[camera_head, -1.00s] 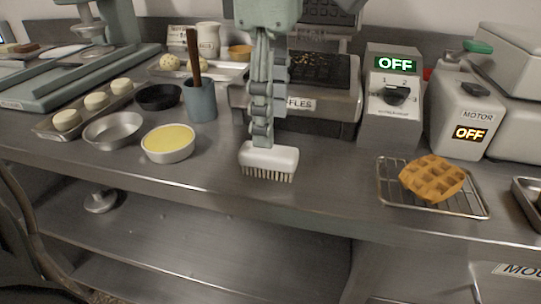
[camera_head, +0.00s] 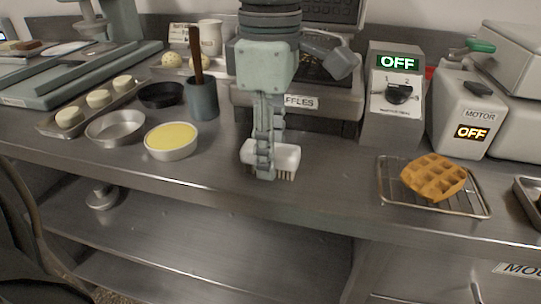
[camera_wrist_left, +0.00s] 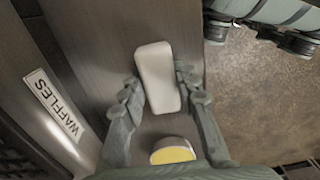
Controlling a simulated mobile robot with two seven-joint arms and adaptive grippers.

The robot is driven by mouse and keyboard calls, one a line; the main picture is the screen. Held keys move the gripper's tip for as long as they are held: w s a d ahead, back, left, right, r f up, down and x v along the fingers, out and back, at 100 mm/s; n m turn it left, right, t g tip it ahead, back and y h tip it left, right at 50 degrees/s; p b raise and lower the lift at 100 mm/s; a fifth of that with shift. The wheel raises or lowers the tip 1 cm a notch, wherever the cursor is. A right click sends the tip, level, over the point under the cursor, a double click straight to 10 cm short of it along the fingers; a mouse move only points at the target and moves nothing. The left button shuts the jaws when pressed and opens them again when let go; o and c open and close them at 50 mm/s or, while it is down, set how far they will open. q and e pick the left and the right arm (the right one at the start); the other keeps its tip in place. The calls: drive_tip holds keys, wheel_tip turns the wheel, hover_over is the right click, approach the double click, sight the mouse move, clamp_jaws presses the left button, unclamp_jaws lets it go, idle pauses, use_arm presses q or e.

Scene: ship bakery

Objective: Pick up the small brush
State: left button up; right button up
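The small brush (camera_head: 288,156) has a white block body and pale bristles facing down. It stands on the steel counter in the middle of the head view. My left gripper (camera_head: 268,160) is above it with its fingers pointing down. One finger covers part of the brush's front. In the left wrist view, the brush (camera_wrist_left: 157,75) lies between the two spread fingers. The fingers are close along its long sides, and I cannot tell whether they touch it.
A pan with yellow filling (camera_head: 171,139) and a cup (camera_head: 202,98) with a wooden-handled tool stand left of the brush. The waffle machine (camera_head: 325,106) is behind. A wire rack (camera_head: 388,187) with a waffle (camera_head: 433,177) is to the right. The counter between brush and rack is clear.

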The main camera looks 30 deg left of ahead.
use_arm(q)
drive_tip(key=c, duration=0.4)
drive_tip(key=shift+r, duration=0.1)
drive_tip(key=shift+r, duration=0.55)
wheel_tip(320, 180, up, 3)
drive_tip(key=shift+f, duration=0.15)
drive_tip(key=s+a+r, duration=0.2)
drive_tip(key=s, duration=0.1)
drive_tip(key=s+a+r, duration=0.2)
drive_tip(key=s, duration=0.1)
drive_tip(key=s+a+r, duration=0.2)
drive_tip(key=s+r, duration=0.1)
drive_tip(key=s, duration=0.1)
